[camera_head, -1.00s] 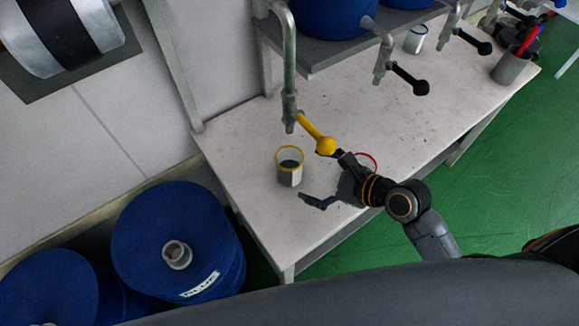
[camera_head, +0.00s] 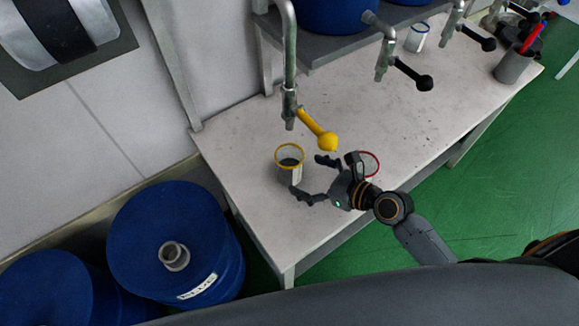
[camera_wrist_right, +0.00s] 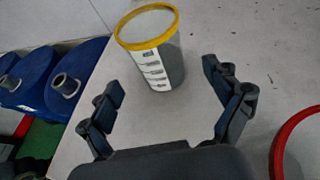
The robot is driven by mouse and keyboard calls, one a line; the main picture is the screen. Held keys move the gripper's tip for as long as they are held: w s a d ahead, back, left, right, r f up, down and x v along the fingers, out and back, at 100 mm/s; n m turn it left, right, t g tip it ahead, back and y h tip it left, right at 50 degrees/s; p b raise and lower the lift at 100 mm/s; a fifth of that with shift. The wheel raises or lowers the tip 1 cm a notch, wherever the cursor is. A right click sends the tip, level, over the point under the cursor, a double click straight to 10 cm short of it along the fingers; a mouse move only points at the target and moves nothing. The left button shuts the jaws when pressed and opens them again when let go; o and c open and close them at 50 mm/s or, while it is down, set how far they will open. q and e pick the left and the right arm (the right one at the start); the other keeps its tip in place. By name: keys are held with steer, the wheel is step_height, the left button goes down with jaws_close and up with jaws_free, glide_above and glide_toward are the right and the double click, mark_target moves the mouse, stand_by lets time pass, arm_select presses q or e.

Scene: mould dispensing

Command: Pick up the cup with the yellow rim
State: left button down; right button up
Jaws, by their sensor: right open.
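The cup with the yellow rim (camera_head: 289,160) stands upright on the white table, below the tap with the yellow handle. My left gripper is not in view.
A red-rimmed cup (camera_head: 371,163) stands just behind my right gripper, partly hidden. The yellow tap handle (camera_head: 318,130) hangs above and right of the yellow-rimmed cup. Another cup (camera_head: 416,38) and a grey holder (camera_head: 511,66) stand farther back on the table (camera_head: 240,190).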

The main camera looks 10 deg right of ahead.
steer(key=x, duration=0.6)
steer(key=shift+w, duration=0.1)
steer(key=shift+r, duration=0.1)
steer(key=c, duration=1.4)
